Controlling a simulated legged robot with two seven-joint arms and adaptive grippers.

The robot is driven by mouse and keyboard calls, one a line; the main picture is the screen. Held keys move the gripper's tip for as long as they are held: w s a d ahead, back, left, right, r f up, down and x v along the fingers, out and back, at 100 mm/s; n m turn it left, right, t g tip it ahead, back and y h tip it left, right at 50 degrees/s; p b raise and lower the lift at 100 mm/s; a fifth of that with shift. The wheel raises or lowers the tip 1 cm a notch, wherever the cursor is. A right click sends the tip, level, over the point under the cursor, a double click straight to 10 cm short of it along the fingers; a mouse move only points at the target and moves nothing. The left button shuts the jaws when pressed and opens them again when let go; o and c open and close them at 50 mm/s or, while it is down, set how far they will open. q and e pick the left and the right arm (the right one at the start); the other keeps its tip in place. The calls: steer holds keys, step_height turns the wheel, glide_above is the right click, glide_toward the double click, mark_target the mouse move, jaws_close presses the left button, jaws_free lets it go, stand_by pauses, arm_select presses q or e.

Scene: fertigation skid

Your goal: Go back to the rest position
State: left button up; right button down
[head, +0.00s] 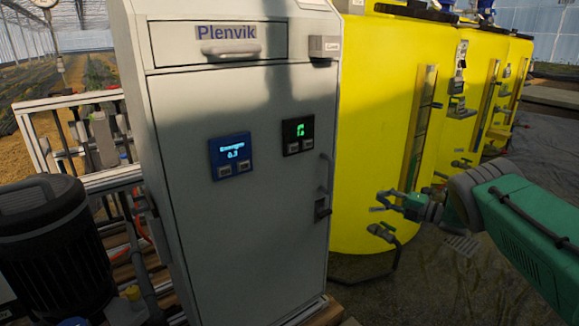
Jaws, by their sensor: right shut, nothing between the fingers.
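My right arm comes in from the right, and its gripper (384,202) is in front of the lower part of the nearest yellow tank (375,110). The gripper points left, towards the grey cabinet, and is shut with nothing in it. It is apart from the cabinet door handle (326,175), to the right of it. Whether it touches the tank or its fittings I cannot tell. My left gripper is not in view.
The grey Plenvik cabinet (255,235) fills the middle, with a blue display (230,157) and a dark display (297,135). A tank valve (383,233) sits just below the gripper. A black motor-like unit (50,250) stands at left. Open floor (450,290) shows at lower right.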

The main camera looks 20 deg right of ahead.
steer(key=s+a+f+m+g+h, duration=0.1)
steer(key=s+a+f+m+h, duration=0.3)
steer(key=a+f+m, duration=0.3)
steer(key=s+a+f+m+g+h, duration=0.1)
steer(key=s+a+f+m+h, duration=0.2)
steer(key=a+f+m, duration=0.45)
steer(key=s+a+f+m+g+h, duration=0.1)
steer(key=s+a+f+m+g, duration=0.25)
steer(key=s, duration=0.45)
steer(key=s+a+f+m+g, duration=0.2)
steer(key=s+a+f, duration=0.25)
steer(key=s, duration=0.25)
steer(key=s+a+r+m+g+h, duration=0.15)
steer(key=s+a+g, duration=0.25)
steer(key=s, duration=0.7)
steer(key=s+a+r+m+g+y, duration=0.1)
steer(key=s+a+m+g, duration=0.15)
steer(key=s, duration=0.85)
step_height(320, 180, up, 13)
steer(key=s+g+p, duration=0.1)
steer(key=s+p, duration=0.1)
steer(key=p, duration=1)
steer(key=shift+a+n, duration=0.3)
steer(key=shift+a, duration=0.15)
